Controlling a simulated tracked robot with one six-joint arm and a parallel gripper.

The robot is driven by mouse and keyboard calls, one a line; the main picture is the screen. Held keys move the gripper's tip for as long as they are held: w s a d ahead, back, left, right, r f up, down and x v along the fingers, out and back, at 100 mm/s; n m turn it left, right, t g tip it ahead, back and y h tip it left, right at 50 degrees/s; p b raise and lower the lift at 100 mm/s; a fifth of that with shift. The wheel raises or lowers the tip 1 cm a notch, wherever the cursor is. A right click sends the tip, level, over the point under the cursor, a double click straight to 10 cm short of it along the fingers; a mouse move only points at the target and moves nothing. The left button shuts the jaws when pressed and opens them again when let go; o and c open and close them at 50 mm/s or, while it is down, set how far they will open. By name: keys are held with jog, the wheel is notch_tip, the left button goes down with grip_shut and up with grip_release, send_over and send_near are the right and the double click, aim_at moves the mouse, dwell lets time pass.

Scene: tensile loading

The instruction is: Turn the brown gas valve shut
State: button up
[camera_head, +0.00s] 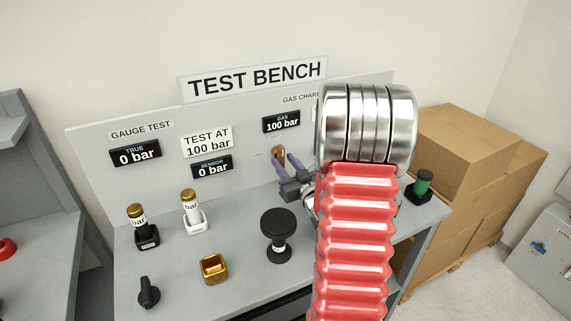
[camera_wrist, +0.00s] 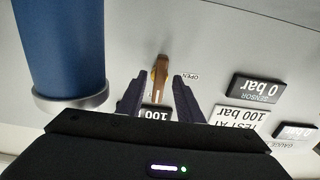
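The brown gas valve handle (camera_head: 278,154) is on the bench's back panel, just below the GAS display, which reads 100 bar. In the wrist view, the upside-down picture shows the brown handle (camera_wrist: 161,76) upright beside an OPEN label (camera_wrist: 190,76). My gripper (camera_head: 287,162) is at the panel in front of the valve, partly hidden by my arm. In the wrist view, my gripper's two purple fingers (camera_wrist: 160,86) stand apart, one on each side of the handle, with visible gaps. I cannot tell how deep the handle sits between them.
A large blue cylinder (camera_wrist: 60,45) stands close beside my gripper in the wrist view. On the bench are two gauges in holders (camera_head: 146,228), a gold square cup (camera_head: 214,268), a black round-topped post (camera_head: 279,233) and a green-topped item (camera_head: 422,186). Cardboard boxes (camera_head: 465,150) stand at right.

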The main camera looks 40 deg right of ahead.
notch_tip(320, 180, up, 10)
dwell(0.9)
dwell(0.5)
